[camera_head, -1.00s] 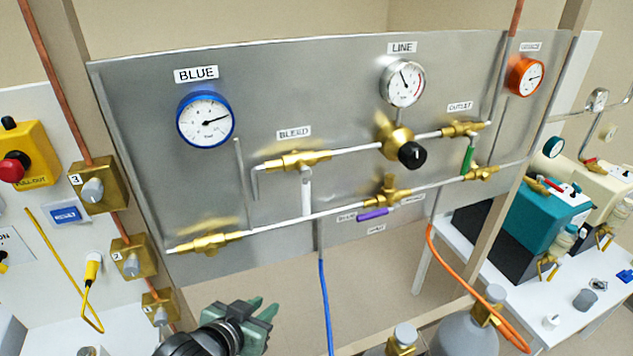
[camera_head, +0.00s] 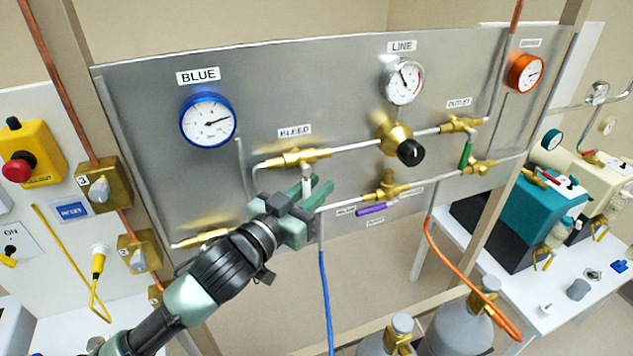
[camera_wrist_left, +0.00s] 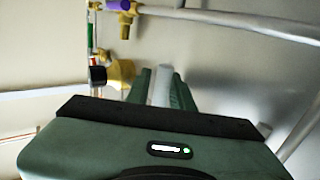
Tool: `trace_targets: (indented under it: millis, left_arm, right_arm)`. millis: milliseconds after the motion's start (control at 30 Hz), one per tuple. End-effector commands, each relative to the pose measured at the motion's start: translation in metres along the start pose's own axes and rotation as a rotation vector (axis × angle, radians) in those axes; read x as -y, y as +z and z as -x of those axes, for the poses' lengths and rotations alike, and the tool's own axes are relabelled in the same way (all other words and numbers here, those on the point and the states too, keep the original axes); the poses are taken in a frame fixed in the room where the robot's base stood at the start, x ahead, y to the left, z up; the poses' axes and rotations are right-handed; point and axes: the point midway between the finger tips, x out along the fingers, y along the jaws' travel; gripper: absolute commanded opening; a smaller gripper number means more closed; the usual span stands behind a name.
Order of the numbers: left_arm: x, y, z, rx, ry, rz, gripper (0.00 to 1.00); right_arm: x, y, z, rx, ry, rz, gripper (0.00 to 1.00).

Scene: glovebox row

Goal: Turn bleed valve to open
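The bleed valve (camera_head: 297,158) is a brass body on the steel panel under the BLEED label. Its pale lever (camera_head: 307,183) hangs straight down, across the pipe line. My left gripper (camera_head: 318,184) is at the lever, with its green fingers pointing toward the panel. In the left wrist view the pale lever (camera_wrist_left: 161,88) stands between the two fingers (camera_wrist_left: 161,80), with one finger close on each side. The fingers look open around it; firm contact does not show. The gripper hides part of the lower pipe. My right gripper is not in view.
A brass regulator with a black knob (camera_head: 410,152) and a purple lever (camera_head: 371,209) are to the right. A green lever (camera_head: 465,155) hangs at OUTLET. A blue hose (camera_head: 325,290) hangs just below my gripper. Gas cylinders (camera_head: 455,335) stand at lower right.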

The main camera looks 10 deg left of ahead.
Motion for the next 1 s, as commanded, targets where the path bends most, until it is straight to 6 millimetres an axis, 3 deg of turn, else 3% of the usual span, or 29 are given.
trace_targets:
  millis: [267, 400, 1000]
  left_arm:
    - [-0.0003, 0.0010, -0.0034, 0.001, 0.000, 0.000, 0.22]
    - [-0.0002, 0.0010, -0.0033, 0.001, 0.000, 0.000, 0.00]
    - [-0.0002, 0.0009, -0.0030, 0.001, 0.000, 0.000, 0.00]
  right_arm:
    - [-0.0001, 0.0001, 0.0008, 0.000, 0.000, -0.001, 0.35]
    - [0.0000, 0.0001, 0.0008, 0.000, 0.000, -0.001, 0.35]
    - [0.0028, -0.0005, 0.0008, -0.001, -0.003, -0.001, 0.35]
